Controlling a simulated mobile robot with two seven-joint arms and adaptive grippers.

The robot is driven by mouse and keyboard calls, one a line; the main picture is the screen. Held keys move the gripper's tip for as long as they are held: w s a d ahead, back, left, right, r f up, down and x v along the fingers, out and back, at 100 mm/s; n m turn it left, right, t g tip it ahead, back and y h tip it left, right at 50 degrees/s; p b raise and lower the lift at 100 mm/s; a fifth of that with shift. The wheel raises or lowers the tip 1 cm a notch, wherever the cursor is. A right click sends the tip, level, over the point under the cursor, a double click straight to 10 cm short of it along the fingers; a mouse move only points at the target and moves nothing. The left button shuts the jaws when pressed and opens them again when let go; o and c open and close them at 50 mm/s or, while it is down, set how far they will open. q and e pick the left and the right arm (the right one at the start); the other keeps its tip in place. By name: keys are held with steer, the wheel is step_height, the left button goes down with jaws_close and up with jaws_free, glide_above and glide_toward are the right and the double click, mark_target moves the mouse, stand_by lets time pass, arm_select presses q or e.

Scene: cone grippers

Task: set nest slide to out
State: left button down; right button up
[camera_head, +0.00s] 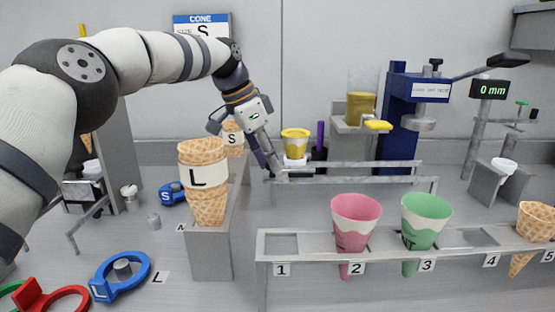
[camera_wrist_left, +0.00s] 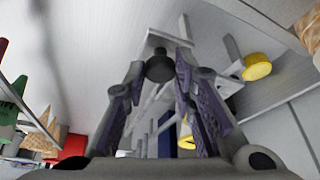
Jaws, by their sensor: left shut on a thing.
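My left gripper (camera_head: 280,172) reaches down from the upper left, behind the tall grey stand, to the near end of the low metal rails (camera_head: 350,165). In the left wrist view its two purple-padded fingers (camera_wrist_left: 160,72) are shut on a dark round knob (camera_wrist_left: 159,66). The knob sits in front of a grey plate (camera_wrist_left: 168,39). I take this knob to be the nest slide's handle; in the head view the fingers hide it. How far the slide is in or out cannot be told. My right gripper is not in view.
A yellow cup (camera_head: 295,140) stands just behind the gripper. Stacked cones marked L (camera_head: 203,175) stand in front of the arm. A cone rack (camera_head: 390,247) with pink and green cones crosses the front. A blue press (camera_head: 400,110) stands behind the rails.

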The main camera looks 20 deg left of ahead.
arm_select(q)
steer(key=shift+a, duration=0.15)
steer(key=c, duration=1.6)
jaws_free()
steer(key=shift+s, duration=0.1)
steer(key=shift+a, duration=0.1)
steer(key=v, duration=1.2)
